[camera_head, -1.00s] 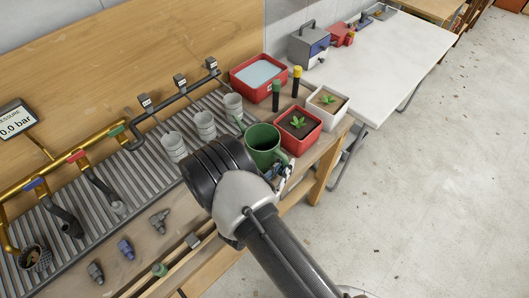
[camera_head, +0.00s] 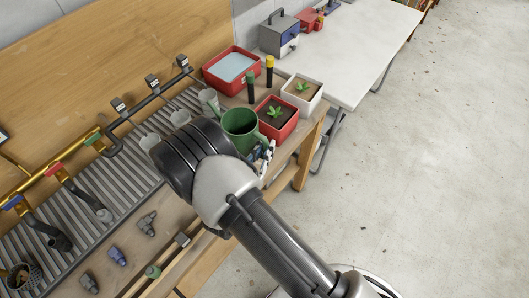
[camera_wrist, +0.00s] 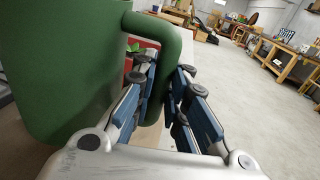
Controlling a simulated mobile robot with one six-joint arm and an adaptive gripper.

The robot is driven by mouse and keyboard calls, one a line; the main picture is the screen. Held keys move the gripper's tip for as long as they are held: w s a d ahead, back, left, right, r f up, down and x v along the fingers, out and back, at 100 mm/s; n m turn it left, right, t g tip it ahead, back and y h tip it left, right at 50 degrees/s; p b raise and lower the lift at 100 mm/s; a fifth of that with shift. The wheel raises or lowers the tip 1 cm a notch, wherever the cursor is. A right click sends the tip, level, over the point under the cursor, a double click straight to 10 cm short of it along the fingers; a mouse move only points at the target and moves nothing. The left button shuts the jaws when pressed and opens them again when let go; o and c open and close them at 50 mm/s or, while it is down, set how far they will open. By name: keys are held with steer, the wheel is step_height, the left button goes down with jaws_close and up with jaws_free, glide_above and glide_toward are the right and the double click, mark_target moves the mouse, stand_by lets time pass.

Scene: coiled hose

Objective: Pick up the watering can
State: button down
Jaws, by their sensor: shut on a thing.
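The green watering can (camera_head: 238,128) stands upright at the bench's right part, left of a red planter (camera_head: 272,127). Its round open top shows in the head view. In the wrist view its green body (camera_wrist: 60,65) fills the left side and its curved handle (camera_wrist: 168,45) comes down between my fingers. My gripper (camera_wrist: 164,98) is shut on this handle, one blue-padded finger on each side. In the head view my gripper (camera_head: 265,157) is partly hidden by my arm, at the can's near side. The can's base is hidden, so I cannot tell whether it touches the bench.
A white planter (camera_head: 302,97) and a red water tub (camera_head: 232,86) stand behind. Dark cylinders with green (camera_head: 251,90) and yellow (camera_head: 269,75) tops stand between them. Grey cups (camera_head: 208,101) are close to the can's left. The floor (camera_head: 430,180) at right is clear.

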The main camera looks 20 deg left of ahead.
step_height(320, 180, up, 16)
steer(key=p, duration=0.3)
steer(key=shift+f+p, duration=0.25)
steer(key=shift+p, duration=0.15)
steer(key=shift+d, duration=0.1)
